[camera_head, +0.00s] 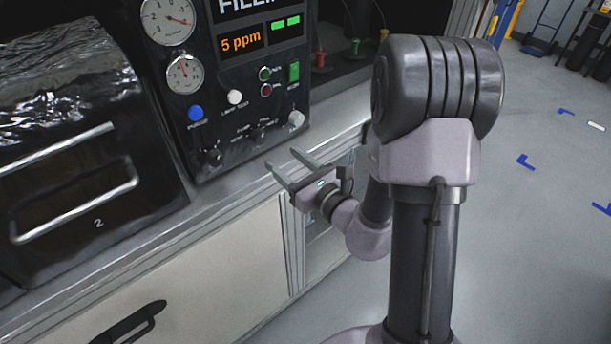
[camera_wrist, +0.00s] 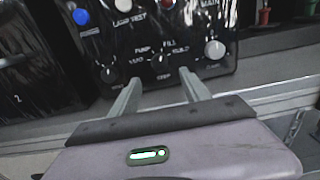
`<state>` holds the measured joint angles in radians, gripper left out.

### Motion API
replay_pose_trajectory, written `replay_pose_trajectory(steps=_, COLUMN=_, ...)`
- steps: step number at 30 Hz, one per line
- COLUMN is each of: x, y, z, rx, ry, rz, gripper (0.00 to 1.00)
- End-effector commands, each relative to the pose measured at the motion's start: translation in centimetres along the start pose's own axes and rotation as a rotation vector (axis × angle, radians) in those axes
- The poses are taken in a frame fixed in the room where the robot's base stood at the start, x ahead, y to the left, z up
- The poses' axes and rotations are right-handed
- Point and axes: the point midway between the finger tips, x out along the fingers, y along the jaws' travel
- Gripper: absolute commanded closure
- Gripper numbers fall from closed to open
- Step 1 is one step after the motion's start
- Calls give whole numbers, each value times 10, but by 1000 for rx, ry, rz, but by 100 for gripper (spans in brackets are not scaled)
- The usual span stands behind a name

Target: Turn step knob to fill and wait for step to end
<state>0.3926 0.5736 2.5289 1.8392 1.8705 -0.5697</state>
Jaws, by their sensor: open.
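The step knob (camera_wrist: 160,60) is a small dark knob low in the middle of the black panel, with PUMP, FILL, VENT and HOLD lettering around it and STEP below. My gripper (camera_head: 281,157) is open and empty in front of the panel's lower edge. In the wrist view, its two fingertips (camera_wrist: 160,75) point at the panel on either side of the step knob's line, apart from the knob.
The panel's display (camera_head: 242,42) shows large lettering starting FILLIN, orange "5 ppm" and green bars. A darker knob (camera_head: 214,157) sits left of the step knob, a pale knob (camera_head: 296,118) right. A dark box with handles (camera_head: 80,190) stands left on the bench.

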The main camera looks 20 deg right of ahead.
Motion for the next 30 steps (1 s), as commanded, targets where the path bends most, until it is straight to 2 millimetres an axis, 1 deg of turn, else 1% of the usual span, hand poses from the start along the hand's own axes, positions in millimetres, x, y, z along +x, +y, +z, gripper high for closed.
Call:
replay_pose_trajectory(steps=1, x=-7, y=-1, z=7, rx=4, ry=8, rz=0, gripper=45)
replay_pose_trajectory(steps=2, x=-11, y=-1, z=9, rx=3, ry=9, rz=3, gripper=45)
replay_pose_trajectory(steps=6, x=-32, y=0, z=12, rx=10, ry=6, rz=-5, gripper=45)
replay_pose_trajectory(steps=9, x=-54, y=-2, z=9, rx=9, ry=6, rz=-6, gripper=45)
replay_pose_trajectory(steps=12, x=-72, y=-2, z=6, rx=6, ry=6, rz=-7, gripper=45)
replay_pose_trajectory(steps=15, x=-83, y=-1, z=3, rx=3, ry=4, rz=-3, gripper=45)
replay_pose_trajectory(steps=19, x=-87, y=0, z=0, rx=0, ry=0, rz=-2, gripper=45)
replay_pose_trajectory(steps=30, x=-85, y=2, z=1, rx=-4, ry=-4, rz=10, gripper=45)
